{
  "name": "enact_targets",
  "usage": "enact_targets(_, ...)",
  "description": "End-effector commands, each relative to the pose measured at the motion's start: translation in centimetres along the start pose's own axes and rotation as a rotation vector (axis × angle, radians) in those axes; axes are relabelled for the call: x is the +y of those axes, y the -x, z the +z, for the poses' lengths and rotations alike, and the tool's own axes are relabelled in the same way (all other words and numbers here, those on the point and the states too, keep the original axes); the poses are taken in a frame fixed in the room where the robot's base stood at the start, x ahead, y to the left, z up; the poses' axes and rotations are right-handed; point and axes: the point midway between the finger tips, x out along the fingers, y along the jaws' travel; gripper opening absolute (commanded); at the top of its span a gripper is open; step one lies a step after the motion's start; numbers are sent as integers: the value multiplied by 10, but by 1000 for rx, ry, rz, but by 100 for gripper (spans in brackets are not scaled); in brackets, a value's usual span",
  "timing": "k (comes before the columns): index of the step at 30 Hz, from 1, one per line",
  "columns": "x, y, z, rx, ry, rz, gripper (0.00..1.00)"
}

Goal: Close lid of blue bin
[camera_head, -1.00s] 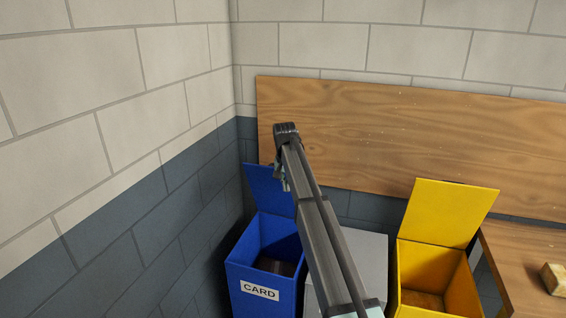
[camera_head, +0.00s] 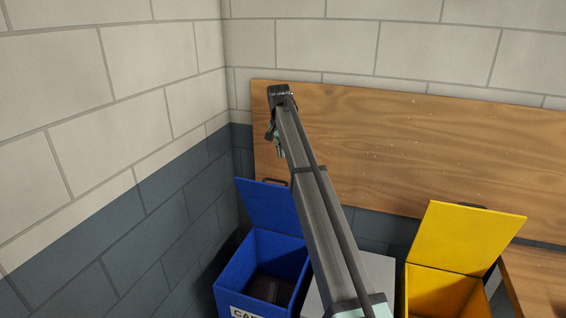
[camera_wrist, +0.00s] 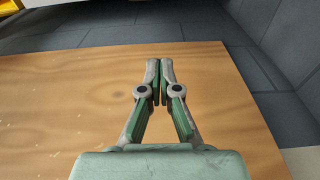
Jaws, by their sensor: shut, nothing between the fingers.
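The blue bin (camera_head: 252,268) stands near the corner of the walls, labelled with a partly cut-off white sign. Its lid (camera_head: 268,205) is open and stands up behind the bin, with a dark handle (camera_head: 275,181) at its top edge. A dark brown item shows inside. My gripper (camera_head: 271,137) is above the lid, in front of the wooden board, apart from the lid in the picture. In the wrist view my gripper (camera_wrist: 160,82) is shut and empty, with the board behind it. The blue bin is not visible there.
A wooden board (camera_head: 420,150) leans along the back wall. A grey box (camera_head: 372,275) stands right of the blue bin, partly behind my arm. A yellow bin (camera_head: 430,292) with open lid (camera_head: 465,237) and a wooden table (camera_head: 540,280) are at the right.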

Motion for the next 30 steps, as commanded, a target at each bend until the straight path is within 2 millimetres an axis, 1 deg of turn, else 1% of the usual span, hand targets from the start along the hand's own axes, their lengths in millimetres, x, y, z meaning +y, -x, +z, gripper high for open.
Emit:
enact_targets(5, 1, -18, 1, -1, 0, 1, 0)
enact_targets(17, 1, -93, 0, -2, 0, 1, 0)
enact_targets(18, 1, -94, 5, -1, 1, 0, 0)
enact_targets(21, 2, -86, 22, 0, 1, 0, 0)
enact_targets(24, 1, -84, 30, 0, 0, 0, 0)
enact_targets(30, 1, -82, 38, 0, 0, 0, 0)
